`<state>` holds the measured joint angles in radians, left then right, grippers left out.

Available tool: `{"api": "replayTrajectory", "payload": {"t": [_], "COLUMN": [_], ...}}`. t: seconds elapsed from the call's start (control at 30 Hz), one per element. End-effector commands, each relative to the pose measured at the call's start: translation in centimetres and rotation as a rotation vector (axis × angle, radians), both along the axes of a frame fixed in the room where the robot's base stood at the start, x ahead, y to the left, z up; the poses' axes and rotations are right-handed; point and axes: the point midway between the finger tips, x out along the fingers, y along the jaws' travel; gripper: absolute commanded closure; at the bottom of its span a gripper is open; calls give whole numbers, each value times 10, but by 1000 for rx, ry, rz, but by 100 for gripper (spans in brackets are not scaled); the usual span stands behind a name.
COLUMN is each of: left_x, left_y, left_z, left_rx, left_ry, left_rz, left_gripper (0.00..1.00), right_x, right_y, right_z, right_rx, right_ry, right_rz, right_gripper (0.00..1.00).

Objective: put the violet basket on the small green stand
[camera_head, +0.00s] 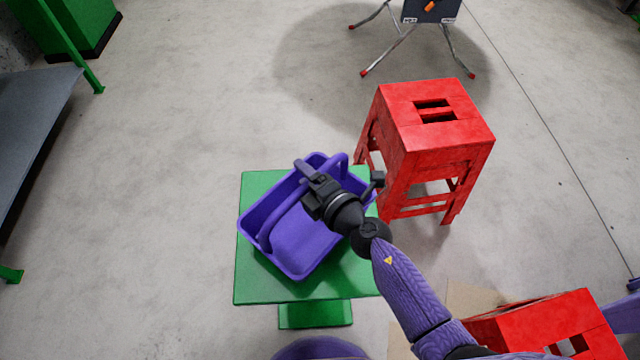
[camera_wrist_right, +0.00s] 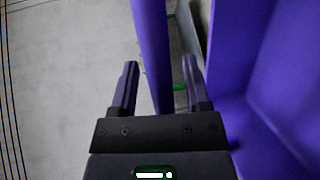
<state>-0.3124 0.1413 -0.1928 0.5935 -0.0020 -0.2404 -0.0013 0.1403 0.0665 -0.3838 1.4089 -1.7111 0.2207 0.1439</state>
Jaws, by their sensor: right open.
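The violet basket (camera_head: 300,245) sits upright on top of the small green stand (camera_head: 262,288), turned at an angle to the stand's edges. The basket looks empty. My right gripper (camera_head: 312,178) is over the basket's far part, at its handle. In the right wrist view my open right fingers (camera_wrist_right: 160,68) are on either side of a violet strip (camera_wrist_right: 150,40) of the basket, with gaps beside it. The basket's wall (camera_wrist_right: 240,60) fills the right of that view. My right gripper and arm hide part of the basket and stand. My left gripper is not in view.
A red stool (camera_head: 435,120) stands just behind and right of the green stand. Another red piece (camera_head: 550,325) is at the lower right, near my right arm. A grey shelf (camera_head: 30,130) is at the left. The floor left of the stand is clear.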

Motion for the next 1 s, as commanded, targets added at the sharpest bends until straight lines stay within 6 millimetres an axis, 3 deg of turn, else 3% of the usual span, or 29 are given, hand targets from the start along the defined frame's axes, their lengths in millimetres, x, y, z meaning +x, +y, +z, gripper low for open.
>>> {"api": "replayTrajectory", "payload": {"t": [0.23, 0.5, 1.0], "left_x": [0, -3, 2], "left_y": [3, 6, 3], "left_z": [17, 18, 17], "left_rx": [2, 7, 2], "left_ry": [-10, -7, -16], "left_rz": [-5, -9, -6], "left_gripper": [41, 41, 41], "right_x": [-47, -90, -94], "right_y": [-31, -60, -63], "right_z": [13, 20, 22], "right_rx": [-2, -2, 0], "right_ry": [2, 3, 1], "right_rz": [1, 1, 0], "right_gripper": [39, 39, 39]}}
